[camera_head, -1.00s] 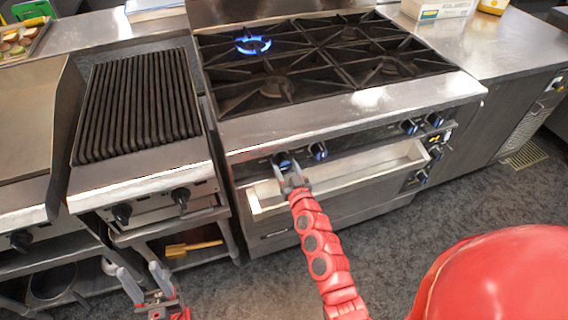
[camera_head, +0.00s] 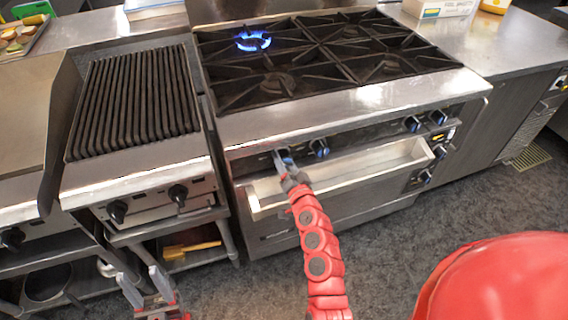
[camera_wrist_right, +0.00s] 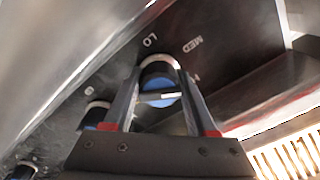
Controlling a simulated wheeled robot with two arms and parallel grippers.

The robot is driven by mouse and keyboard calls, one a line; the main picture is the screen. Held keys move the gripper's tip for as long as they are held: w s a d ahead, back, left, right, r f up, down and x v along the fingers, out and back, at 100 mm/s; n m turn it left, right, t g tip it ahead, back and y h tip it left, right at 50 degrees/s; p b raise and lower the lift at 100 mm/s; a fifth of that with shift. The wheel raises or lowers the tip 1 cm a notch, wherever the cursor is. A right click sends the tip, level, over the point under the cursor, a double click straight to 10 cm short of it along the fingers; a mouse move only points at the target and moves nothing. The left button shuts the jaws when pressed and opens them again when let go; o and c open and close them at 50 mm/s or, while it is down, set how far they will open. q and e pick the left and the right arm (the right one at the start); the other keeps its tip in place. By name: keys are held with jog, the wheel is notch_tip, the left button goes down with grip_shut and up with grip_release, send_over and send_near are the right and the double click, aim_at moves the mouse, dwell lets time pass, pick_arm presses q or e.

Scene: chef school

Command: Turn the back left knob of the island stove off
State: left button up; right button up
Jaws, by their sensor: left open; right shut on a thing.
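The island stove (camera_head: 340,108) has a blue flame (camera_head: 253,41) lit on its back left burner. Its front panel carries several dark knobs with blue faces. My right gripper (camera_head: 283,160) is shut on the leftmost knob (camera_wrist_right: 158,82), seen between its fingers in the right wrist view, with LO and MED marks on the panel around it. In the head view my fingers mostly cover this knob. A second knob (camera_head: 320,148) is just to its right. My left gripper (camera_head: 138,274) is open and empty, low in front of the grill, away from the stove knobs.
A long shallow tray (camera_head: 350,172) juts out below the knobs, close under my right gripper. A ridged grill (camera_head: 133,105) with its own black knobs (camera_head: 178,194) stands left of the stove. Grey floor (camera_head: 410,235) is open in front.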

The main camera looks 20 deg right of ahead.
jog(key=m+b, duration=0.1)
jog(key=m, duration=0.4)
jog(key=shift+m, duration=0.4)
jog(key=m, duration=0.2)
jog(key=shift+d+m, duration=0.1)
jog(key=shift+m, duration=0.2)
jog(key=shift+r+m, duration=0.15)
jog(key=shift+m, duration=1.85)
jog(key=o, duration=1.4)
jog(key=shift+c, duration=0.2)
jog(key=s+b, duration=0.1)
jog(key=s, duration=1.6)
jog(key=shift+s+d, duration=0.2)
